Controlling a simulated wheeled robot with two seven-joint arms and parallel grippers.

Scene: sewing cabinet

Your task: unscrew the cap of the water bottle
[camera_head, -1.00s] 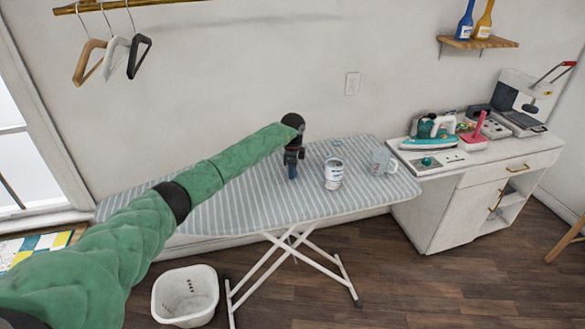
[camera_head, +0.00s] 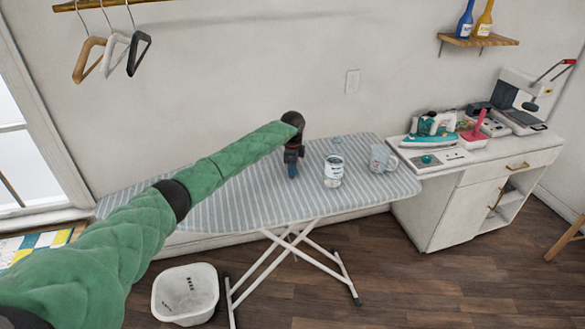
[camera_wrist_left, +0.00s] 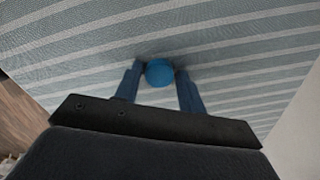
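A round blue cap (camera_wrist_left: 159,73) shows from above in the left wrist view, between the two blue fingers of my left gripper (camera_wrist_left: 160,78). The fingers stand close on both sides of it; I cannot tell whether they touch it. In the head view my left gripper (camera_head: 293,169) points down over the striped ironing board (camera_head: 240,198), left of a white can. The bottle's body cannot be made out, hidden below the cap and behind the gripper. My right gripper is not in view.
The white can (camera_head: 333,172) and a clear mug (camera_head: 382,158) stand on the board right of my left gripper. A white cabinet (camera_head: 440,210) bears a teal iron (camera_head: 430,135). A white basket (camera_head: 186,294) is on the floor. The board's left part is clear.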

